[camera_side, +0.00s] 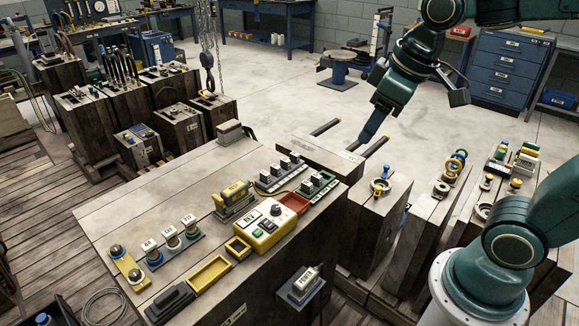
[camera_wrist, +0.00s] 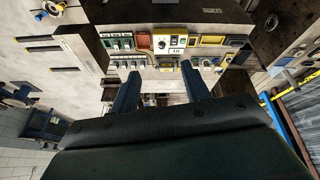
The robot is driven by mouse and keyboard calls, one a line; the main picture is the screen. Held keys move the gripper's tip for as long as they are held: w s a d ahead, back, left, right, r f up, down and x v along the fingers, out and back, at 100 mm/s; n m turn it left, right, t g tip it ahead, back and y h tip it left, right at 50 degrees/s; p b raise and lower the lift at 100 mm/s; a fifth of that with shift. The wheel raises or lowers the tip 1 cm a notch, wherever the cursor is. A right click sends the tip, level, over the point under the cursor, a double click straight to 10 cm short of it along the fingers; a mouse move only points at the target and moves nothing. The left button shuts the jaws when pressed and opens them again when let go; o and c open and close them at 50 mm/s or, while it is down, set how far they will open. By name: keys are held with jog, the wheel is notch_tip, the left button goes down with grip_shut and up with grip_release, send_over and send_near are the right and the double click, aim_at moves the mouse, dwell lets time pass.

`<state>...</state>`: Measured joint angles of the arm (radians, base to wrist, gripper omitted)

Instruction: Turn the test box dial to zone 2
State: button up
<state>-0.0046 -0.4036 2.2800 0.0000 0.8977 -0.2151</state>
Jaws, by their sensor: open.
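The yellow test box (camera_side: 255,236) sits on the large wooden block, with a round dial (camera_side: 276,210) on its top at the far right corner. Green and dark buttons and white labels are on the box too. The dial's zone marks are too small to read. In the wrist view the test box (camera_wrist: 172,50) is small and lies beyond my fingertips. My gripper (camera_side: 364,138) is in the air to the right of and behind the box, well apart from it. In the wrist view its two blue fingers (camera_wrist: 160,68) are spread, with nothing between them.
Yellow trays (camera_side: 209,273), a red tray (camera_side: 294,204), switch rows (camera_side: 279,171) and a yellow-and-grey device (camera_side: 234,200) crowd around the box. Capped posts (camera_side: 173,237) stand at left. A hook on chains (camera_side: 208,62) hangs behind. The block's left top is mostly bare.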

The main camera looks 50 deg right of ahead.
jog(key=w+f+n+g, duration=0.2)
jog(key=w+f+n, duration=0.25)
jog(key=w, duration=0.85)
jog(key=n+g, duration=0.2)
jog(key=n, duration=0.1)
send_over(276, 207)
notch_tip(276, 207, down, 14)
jog(key=shift+f, duration=0.25)
notch_tip(276, 207, down, 14)
jog(key=shift+r, duration=0.15)
jog(key=c, duration=1)
